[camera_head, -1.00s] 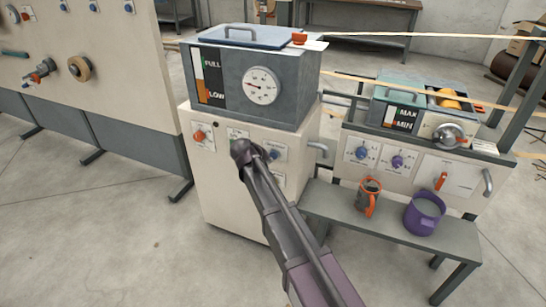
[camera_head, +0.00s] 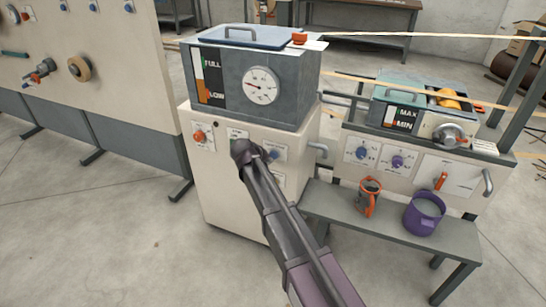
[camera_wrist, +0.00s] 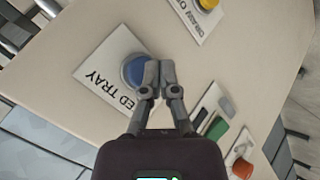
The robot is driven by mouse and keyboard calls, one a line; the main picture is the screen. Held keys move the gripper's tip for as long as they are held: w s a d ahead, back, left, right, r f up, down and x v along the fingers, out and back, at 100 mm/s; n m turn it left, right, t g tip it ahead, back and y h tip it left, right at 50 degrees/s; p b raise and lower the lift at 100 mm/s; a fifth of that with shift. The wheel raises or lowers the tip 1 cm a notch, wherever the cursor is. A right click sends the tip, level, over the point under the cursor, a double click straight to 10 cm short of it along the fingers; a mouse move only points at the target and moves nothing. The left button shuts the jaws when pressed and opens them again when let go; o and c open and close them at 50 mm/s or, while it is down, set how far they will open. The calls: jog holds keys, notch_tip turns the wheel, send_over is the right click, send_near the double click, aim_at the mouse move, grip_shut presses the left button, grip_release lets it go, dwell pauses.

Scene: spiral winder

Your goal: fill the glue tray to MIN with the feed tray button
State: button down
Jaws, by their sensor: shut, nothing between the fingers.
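The glue tray (camera_head: 372,112) is a grey-green box with a MAX/MIN scale (camera_head: 402,115) at the right in the head view. Orange shows low on its gauge strip near MIN, but the exact level is too small to read. The blue feed tray button (camera_wrist: 136,71) sits on a white label in the wrist view. It also shows just right of my wrist in the head view (camera_head: 273,154). My gripper (camera_wrist: 159,76) is shut and empty, with its fingertips over the button's right edge. I cannot tell whether they touch it. In the head view my wrist hides the fingers.
A larger tank (camera_head: 300,92) with FULL/LOW marks and a dial stands above the panel. Red (camera_wrist: 242,168), green (camera_wrist: 216,135) and yellow (camera_wrist: 208,3) controls are near my gripper.

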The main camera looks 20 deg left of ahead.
jog(key=shift+w, duration=0.9)
dwell(2.4)
jog(key=shift+s, duration=0.2)
dwell(1.7)
jog(key=shift+s, duration=0.65)
jog(key=shift+s, duration=0.1)
jog(key=shift+s+a, duration=0.2)
jog(key=shift+s, duration=2.25)
